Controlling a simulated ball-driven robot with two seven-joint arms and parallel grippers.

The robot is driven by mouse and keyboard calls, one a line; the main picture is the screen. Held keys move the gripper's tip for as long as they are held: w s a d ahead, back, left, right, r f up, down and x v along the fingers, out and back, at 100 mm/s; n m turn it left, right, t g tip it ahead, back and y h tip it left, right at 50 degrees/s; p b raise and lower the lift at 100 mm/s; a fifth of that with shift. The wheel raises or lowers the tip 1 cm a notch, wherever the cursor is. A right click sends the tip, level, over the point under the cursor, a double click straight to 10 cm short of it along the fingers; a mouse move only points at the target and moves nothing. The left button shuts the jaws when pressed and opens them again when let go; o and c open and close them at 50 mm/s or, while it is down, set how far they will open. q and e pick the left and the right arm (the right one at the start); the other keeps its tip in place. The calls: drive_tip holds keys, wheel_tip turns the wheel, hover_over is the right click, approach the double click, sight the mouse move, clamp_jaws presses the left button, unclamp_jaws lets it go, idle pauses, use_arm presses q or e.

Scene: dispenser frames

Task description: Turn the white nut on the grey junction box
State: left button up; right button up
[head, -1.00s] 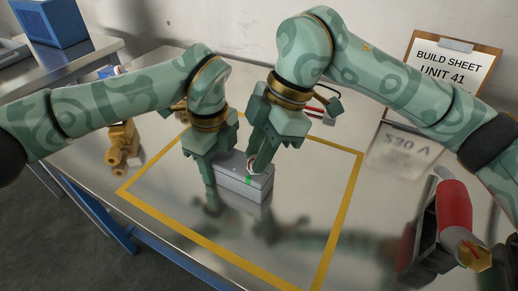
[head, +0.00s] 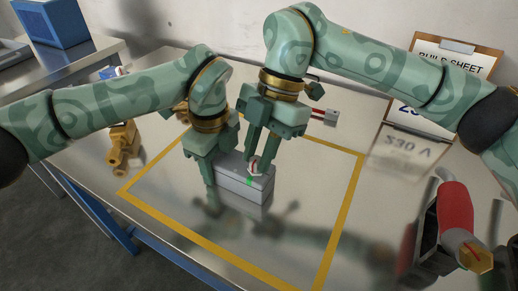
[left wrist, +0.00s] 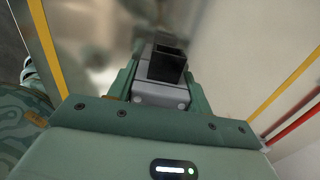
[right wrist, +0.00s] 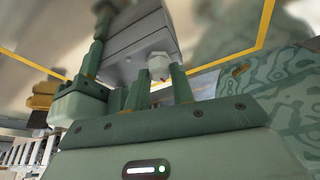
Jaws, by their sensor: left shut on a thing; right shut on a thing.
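The grey junction box (head: 243,184) stands inside the yellow outline on the metal table. The white nut (head: 254,167), with a red mark, is at its right end above a green mark on the box. My left gripper (head: 216,182) is shut on the box, which lies between its fingers in the left wrist view (left wrist: 145,94). A black open-ended block (left wrist: 167,62) rises from the box there. My right gripper (head: 257,162) points down, shut on the nut; the right wrist view shows the nut (right wrist: 159,63) between its fingertips. The fingers partly hide both things.
Brass-coloured parts (head: 123,147) lie left of the outline. A red-handled tool (head: 455,210) stands at the right edge. The table in front of the box is clear.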

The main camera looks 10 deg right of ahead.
drive_tip(key=shift+w, duration=0.1)
drive_tip(key=o, duration=1)
drive_tip(key=v, duration=1.2)
use_arm(q)
drive_tip(key=o, duration=1.2)
